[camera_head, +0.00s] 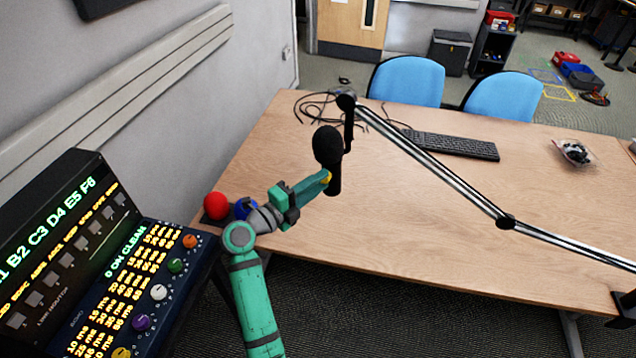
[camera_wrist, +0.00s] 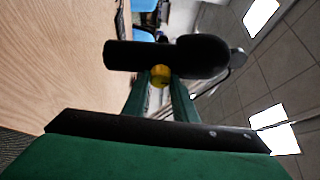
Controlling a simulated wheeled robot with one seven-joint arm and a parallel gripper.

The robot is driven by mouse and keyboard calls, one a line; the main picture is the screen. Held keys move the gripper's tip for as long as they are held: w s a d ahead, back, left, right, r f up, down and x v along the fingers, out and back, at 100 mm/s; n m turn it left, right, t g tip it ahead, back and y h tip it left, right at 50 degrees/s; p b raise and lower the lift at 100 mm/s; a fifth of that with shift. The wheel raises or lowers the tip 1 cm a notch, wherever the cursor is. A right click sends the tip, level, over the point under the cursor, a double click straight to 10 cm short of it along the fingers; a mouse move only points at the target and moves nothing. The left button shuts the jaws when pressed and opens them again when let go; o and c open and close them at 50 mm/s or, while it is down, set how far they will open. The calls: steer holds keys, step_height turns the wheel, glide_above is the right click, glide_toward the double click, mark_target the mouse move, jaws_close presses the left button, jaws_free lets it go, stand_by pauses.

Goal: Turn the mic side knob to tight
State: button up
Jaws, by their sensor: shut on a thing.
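The black microphone (camera_head: 328,147) hangs upright from the end of a boom arm above the table. In the wrist view the microphone (camera_wrist: 165,54) lies across the picture, just beyond my fingertips. A small yellow knob (camera_wrist: 160,75) sits on the side of the microphone facing me. My gripper (camera_head: 322,181) reaches it from the left in the head view. In the wrist view my two green fingers (camera_wrist: 160,82) are closed on the yellow knob, one on each side. The knob's turn position cannot be made out.
The boom arm (camera_head: 430,163) runs from the microphone to a clamp at the table's right edge. A red ball-topped object (camera_head: 215,205) stands near my arm. A keyboard (camera_head: 452,145) lies on the table (camera_head: 420,230). A rack panel with coloured knobs (camera_head: 140,290) stands at left.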

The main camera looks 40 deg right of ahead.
steer(key=shift+s+d, duration=0.1)
steer(key=o, duration=1)
steer(key=shift+o, duration=0.2)
steer(key=s+a, duration=0.1)
steer(key=a, duration=0.9)
steer(key=shift+s+a, duration=0.2)
steer(key=shift+a, duration=0.2)
